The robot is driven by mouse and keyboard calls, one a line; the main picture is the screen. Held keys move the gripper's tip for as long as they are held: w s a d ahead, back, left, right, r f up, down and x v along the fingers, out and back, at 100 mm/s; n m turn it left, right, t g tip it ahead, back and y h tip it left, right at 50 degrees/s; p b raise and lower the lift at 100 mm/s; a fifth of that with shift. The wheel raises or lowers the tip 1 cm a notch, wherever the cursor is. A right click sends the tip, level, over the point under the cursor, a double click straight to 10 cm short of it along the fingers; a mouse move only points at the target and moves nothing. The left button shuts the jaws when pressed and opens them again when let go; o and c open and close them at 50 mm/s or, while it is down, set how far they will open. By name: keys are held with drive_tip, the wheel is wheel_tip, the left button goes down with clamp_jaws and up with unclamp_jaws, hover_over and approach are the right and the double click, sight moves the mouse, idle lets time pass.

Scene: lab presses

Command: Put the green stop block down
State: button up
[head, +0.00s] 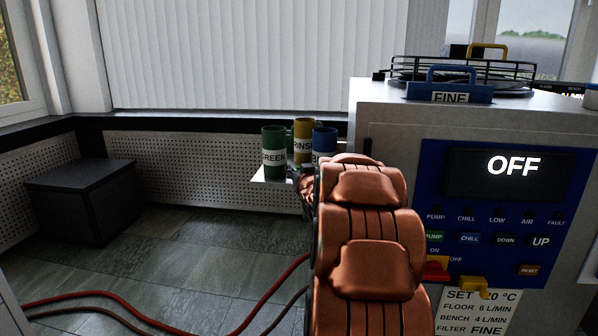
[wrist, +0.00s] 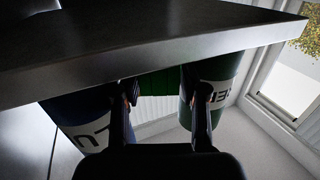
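My gripper (wrist: 159,90) has its two fingers on either side of a dark green piece, the green stop block (wrist: 159,84), and looks shut on it. The wrist view shows things upside down. The block is at the edge of a grey shelf (wrist: 150,62), between a blue cup (wrist: 82,118) and a green cup (wrist: 221,85). I cannot tell whether the block touches the shelf. In the head view the same shelf (head: 268,175) is left of the machine; my copper arm hides the fingers and the block there.
In the head view the green cup (head: 273,152), a yellow rinse cup (head: 303,142) and the blue cup (head: 324,143) stand close together on the shelf. The machine (head: 480,130) with an OFF display is close on the right. A dark box (head: 85,200) and red hoses (head: 150,318) are on the floor.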

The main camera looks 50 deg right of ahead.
drive_tip(key=shift+r, duration=0.15)
drive_tip(key=p+v, duration=0.2)
drive_tip(key=v, duration=1)
drive_tip(key=shift+a, duration=0.1)
